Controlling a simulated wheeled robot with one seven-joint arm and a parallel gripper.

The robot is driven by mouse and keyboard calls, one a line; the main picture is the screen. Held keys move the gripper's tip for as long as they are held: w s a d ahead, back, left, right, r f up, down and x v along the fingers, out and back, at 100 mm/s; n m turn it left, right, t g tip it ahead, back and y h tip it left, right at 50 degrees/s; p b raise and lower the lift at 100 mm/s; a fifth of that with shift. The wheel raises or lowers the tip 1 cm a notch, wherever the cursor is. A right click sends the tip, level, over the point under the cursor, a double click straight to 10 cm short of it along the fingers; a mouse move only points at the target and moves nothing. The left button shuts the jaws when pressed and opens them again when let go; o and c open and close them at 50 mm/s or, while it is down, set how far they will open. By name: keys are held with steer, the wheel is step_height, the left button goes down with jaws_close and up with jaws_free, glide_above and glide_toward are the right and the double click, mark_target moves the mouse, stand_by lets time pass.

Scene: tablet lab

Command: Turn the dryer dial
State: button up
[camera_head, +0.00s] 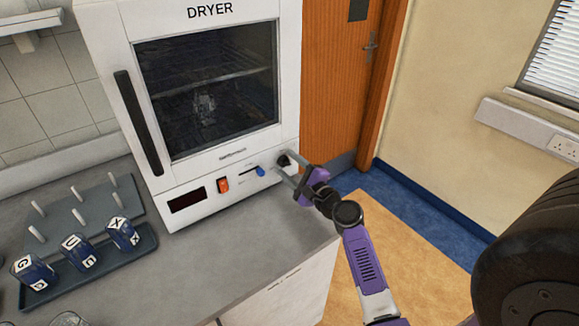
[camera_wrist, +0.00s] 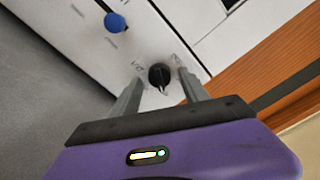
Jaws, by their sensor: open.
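The white dryer (camera_head: 205,188) stands on the counter with its glass door closed. Its black dial (camera_head: 284,160) is at the right end of the lower front panel, and it also shows in the wrist view (camera_wrist: 159,75). My gripper (camera_head: 285,167) is open at the dial. In the wrist view its two fingers (camera_wrist: 160,88) lie on either side of the dial, with gaps visible between fingers and dial. The dial's light pointer faces down toward my gripper's palm in that view. I cannot tell whether the fingers touch the panel.
A blue knob (camera_head: 260,171), an orange switch (camera_head: 223,185) and a dark display (camera_head: 187,200) sit left of the dial. A rack with pegs and lettered jars (camera_head: 122,234) stands on the counter at left. A wooden door (camera_head: 340,70) is behind at right.

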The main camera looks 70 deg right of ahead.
steer(key=b+v, duration=0.1)
steer(key=v, duration=0.5)
steer(key=shift+s+a+f+b, duration=0.15)
steer(key=shift+s+b, duration=0.15)
steer(key=shift+s+a, duration=0.25)
steer(key=shift+s, duration=0.2)
